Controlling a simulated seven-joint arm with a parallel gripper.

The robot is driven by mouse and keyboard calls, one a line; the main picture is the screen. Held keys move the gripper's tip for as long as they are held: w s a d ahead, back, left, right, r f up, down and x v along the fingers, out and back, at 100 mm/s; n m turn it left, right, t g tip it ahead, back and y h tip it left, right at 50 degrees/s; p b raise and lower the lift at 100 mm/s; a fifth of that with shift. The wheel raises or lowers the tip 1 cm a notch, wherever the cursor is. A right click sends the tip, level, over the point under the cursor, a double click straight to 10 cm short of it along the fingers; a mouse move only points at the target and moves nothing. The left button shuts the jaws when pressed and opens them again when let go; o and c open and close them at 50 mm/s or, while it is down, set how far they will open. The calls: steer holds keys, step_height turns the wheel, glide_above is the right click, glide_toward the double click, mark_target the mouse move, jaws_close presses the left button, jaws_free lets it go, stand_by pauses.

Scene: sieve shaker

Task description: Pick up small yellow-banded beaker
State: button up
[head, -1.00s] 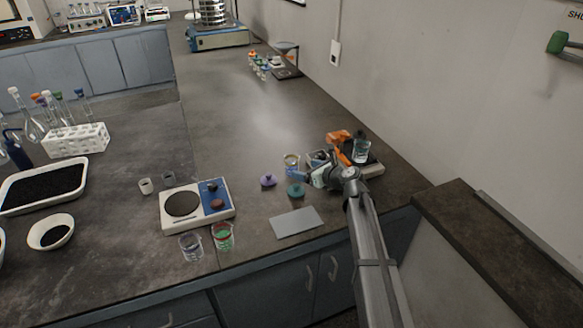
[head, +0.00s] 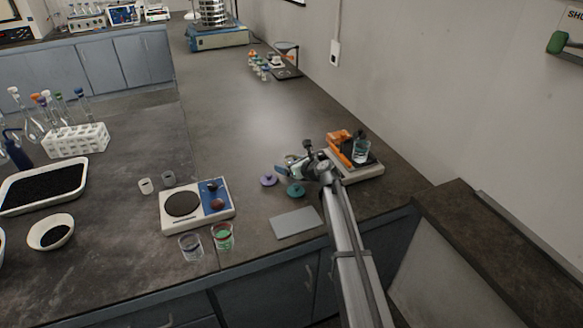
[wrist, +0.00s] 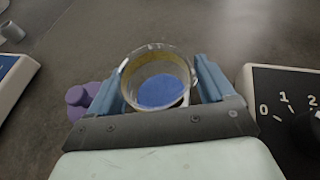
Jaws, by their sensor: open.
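The small yellow-banded beaker (wrist: 158,88) is clear glass with a yellow band near its rim and blue inside. In the wrist view it stands between the two blue fingers of my gripper (wrist: 163,72), one on each side. The fingers are open; I cannot tell whether either one touches the glass. In the head view my gripper (head: 285,160) is low over the bench and hides most or all of the beaker.
A purple lid (head: 268,180) and a green lid (head: 295,190) lie close by. A hotplate (head: 181,204), two beakers and a grey plate (head: 297,222) are nearer the front edge. A device bearing a beaker (head: 361,151) stands to the right.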

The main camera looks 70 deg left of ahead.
steer(key=c, duration=1.1)
steer(key=shift+r, duration=0.15)
steer(key=shift+r, duration=4.75)
